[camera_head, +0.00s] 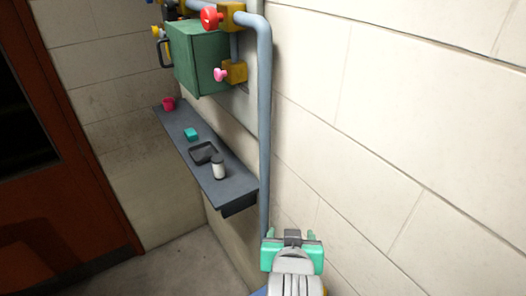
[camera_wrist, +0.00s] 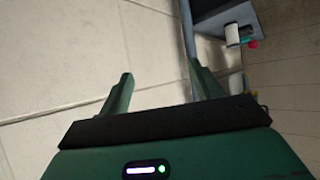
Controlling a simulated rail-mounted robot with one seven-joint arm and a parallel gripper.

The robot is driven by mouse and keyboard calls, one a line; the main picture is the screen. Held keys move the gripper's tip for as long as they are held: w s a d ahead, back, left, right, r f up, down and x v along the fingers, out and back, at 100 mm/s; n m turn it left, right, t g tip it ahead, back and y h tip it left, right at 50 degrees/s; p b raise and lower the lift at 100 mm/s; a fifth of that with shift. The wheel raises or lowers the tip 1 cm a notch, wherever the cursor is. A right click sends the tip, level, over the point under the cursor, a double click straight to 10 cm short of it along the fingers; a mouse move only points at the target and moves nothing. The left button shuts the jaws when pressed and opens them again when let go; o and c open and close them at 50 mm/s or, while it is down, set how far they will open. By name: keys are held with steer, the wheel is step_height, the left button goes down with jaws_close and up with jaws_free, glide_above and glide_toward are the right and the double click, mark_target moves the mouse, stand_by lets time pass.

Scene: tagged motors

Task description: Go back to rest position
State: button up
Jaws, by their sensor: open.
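My gripper (camera_head: 291,236) is at the lower right of the head view, close to the pale block wall and to the right of the shelf's near end. In the wrist view its two green fingers (camera_wrist: 160,88) stand wide apart with nothing between them. The gripper is open and empty. It is clear of the shelf and of the things on it.
A grey pipe (camera_head: 265,120) runs down the wall beside a green box (camera_head: 196,55). A brown door (camera_head: 75,190) stands left.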

steer(key=s+a+r+t+p, duration=0.1)
steer(key=s+r+t, duration=0.3)
steer(key=r, duration=1)
steer(key=s+a+r+t+y+p, duration=0.1)
steer(key=s+r+t, duration=0.4)
steer(key=r, duration=0.8)
steer(key=s+a+r+n+t+p, duration=0.1)
steer(key=s+a+r+t, duration=0.3)
steer(key=r, duration=1)
steer(key=s+p, duration=0.1)
steer(key=s, duration=0.2)
steer(key=shift+a+r+y+p, duration=0.25)
steer(key=shift+r+y+p, duration=0.05)
steer(key=shift+s, duration=0.1)
